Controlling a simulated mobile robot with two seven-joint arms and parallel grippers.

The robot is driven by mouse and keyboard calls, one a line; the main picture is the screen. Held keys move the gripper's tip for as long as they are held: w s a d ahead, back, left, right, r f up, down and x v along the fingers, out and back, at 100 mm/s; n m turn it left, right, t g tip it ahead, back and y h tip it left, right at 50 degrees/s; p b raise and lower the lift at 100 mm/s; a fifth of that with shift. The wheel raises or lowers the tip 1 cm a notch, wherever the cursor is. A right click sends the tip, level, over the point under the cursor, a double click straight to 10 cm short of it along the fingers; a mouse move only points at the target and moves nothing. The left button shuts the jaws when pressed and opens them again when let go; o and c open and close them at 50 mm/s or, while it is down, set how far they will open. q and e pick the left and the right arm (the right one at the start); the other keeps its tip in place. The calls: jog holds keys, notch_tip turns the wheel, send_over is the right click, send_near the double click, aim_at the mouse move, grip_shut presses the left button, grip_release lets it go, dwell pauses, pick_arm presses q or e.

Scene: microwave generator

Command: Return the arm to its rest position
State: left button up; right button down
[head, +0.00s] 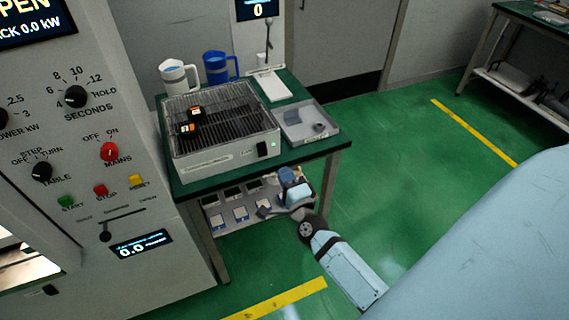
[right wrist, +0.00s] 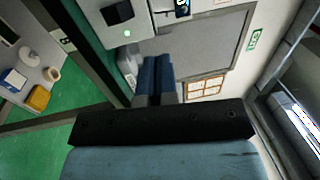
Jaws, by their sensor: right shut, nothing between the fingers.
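My right arm comes in from the lower right in the head view, with its forearm slanting up to the left. My right gripper (head: 286,174) is in front of the green-topped table (head: 325,150), near its front edge and below the tray's corner. In the right wrist view the two blue fingers of the gripper (right wrist: 156,68) lie side by side, shut and with nothing between them. My left gripper is not in view.
A mesh-topped box (head: 215,157) with two small dark-orange items, a grey tray (head: 306,127), a white jug (head: 175,77) and a blue jug (head: 217,68) stand on the table. A control panel (head: 105,120) fills the left. Green floor (head: 400,180) is open on the right.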

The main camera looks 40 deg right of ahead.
jog(key=s+a+f+n+g+y+p, duration=0.2)
jog(key=s+a+f+n+g+y, duration=0.1)
jog(key=s+a+n, duration=0.4)
jog(key=s+a+f+n+g+y+p, duration=0.3)
jog(key=s+a+n, duration=0.4)
jog(key=s+n, duration=0.4)
jog(key=f+n+g+y, duration=0.1)
jog(key=n+g, duration=0.1)
jog(key=n, duration=0.3)
jog(key=shift+f+n+y, duration=0.2)
jog(key=shift+n+y, duration=0.1)
